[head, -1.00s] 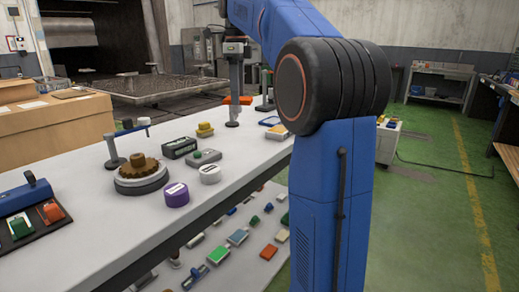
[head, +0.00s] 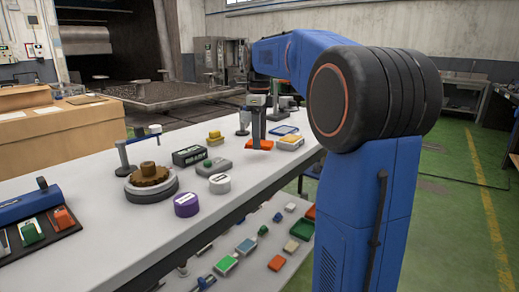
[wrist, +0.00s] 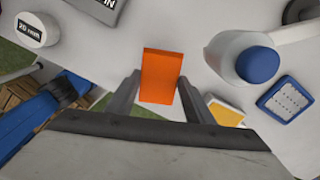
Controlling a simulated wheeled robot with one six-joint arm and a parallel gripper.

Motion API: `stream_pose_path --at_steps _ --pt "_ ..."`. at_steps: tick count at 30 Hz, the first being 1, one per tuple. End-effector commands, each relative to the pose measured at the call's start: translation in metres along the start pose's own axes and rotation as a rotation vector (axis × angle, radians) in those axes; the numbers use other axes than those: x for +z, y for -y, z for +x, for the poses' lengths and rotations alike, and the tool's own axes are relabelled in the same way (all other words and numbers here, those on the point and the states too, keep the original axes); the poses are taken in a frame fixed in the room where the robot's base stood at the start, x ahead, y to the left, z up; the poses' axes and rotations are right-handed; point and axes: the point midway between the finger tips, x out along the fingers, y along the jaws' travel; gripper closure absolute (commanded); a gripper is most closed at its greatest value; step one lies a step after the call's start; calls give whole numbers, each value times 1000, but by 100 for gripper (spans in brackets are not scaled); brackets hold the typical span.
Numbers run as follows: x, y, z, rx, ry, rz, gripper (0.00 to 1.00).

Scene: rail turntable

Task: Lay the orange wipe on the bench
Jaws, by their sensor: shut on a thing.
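The orange wipe (head: 260,145) is a flat rectangular orange piece. In the head view it is at the lower end of my gripper (head: 257,141), over the far part of the white bench (head: 100,208). In the wrist view the wipe (wrist: 162,76) lies between the two fingers of my gripper (wrist: 160,95), which is shut on it. The bench surface shows around it. I cannot tell whether its underside touches the bench.
A yellow-topped tray (head: 291,142) and a blue-framed tray (wrist: 285,101) are right of the wipe. A blue-capped white object (wrist: 257,63) stands close by. A white round tub (head: 220,183) and a dark labelled box (head: 188,156) are left. Lower shelf items show below the bench.

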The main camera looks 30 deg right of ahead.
Motion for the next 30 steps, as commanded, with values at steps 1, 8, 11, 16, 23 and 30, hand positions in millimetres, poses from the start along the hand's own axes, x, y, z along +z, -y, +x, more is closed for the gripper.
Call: stream_pose_path --at_steps 1,8,11,16,23,30 --pt "0 0 3 1 -1 0 74" --pt "0 0 32 2 -1 0 74" --pt "0 0 40 1 0 0 74" --pt "0 0 41 0 0 0 74" --pt "0 0 44 0 0 0 48" --pt "0 0 44 0 0 0 34"
